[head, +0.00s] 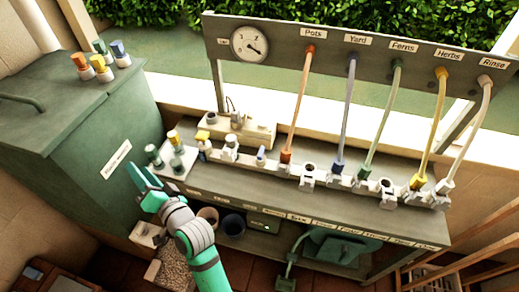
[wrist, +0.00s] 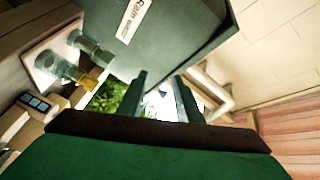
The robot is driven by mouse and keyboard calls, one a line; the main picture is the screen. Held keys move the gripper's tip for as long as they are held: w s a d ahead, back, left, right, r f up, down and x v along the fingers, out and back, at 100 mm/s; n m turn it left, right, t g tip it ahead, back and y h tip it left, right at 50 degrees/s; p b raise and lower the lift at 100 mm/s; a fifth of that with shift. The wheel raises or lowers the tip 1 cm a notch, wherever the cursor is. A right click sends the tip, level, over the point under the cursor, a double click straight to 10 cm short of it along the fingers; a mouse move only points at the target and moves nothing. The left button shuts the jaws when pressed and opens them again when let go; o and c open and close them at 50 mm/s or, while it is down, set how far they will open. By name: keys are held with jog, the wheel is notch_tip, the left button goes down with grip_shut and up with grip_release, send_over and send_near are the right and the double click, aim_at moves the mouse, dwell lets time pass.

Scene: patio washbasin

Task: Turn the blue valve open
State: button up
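Several small blue parts show in the head view, and I cannot tell for certain which is the blue valve. A small fitting with a blue top (head: 261,154) stands on the bench left of the orange hose. A blue fitting (head: 337,168) sits at the foot of the blue "Yard" hose, and a blue-capped piece (head: 118,48) stands on the green tank. My gripper (head: 148,178) is in front of the tank, left of the bench, apart from all of these. In the wrist view its fingers (wrist: 160,98) are spread with nothing between them.
The green tank (head: 70,130), labelled as rain water, stands close behind my gripper; it fills the top of the wrist view (wrist: 170,40). The bench (head: 360,205) carries several fittings and coloured hoses. A white tray with bottle-like pieces (head: 178,160) lies beside my gripper. A gauge (head: 250,44) is on the board.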

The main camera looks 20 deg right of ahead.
jog(key=w+r+n+g+y, duration=0.2)
jog(key=w+r+g, duration=0.1)
jog(key=w+r, duration=0.1)
jog(key=m+g+h, duration=0.2)
jog(key=g+h, duration=0.8)
jog(key=h, duration=0.3)
send_near(261, 151)
jog(key=shift+t, duration=0.3)
jog(key=x, duration=0.8)
jog(key=shift+s+f, duration=0.1)
jog(key=shift+f, duration=0.05)
jog(key=shift+c, duration=0.6)
grip_shut()
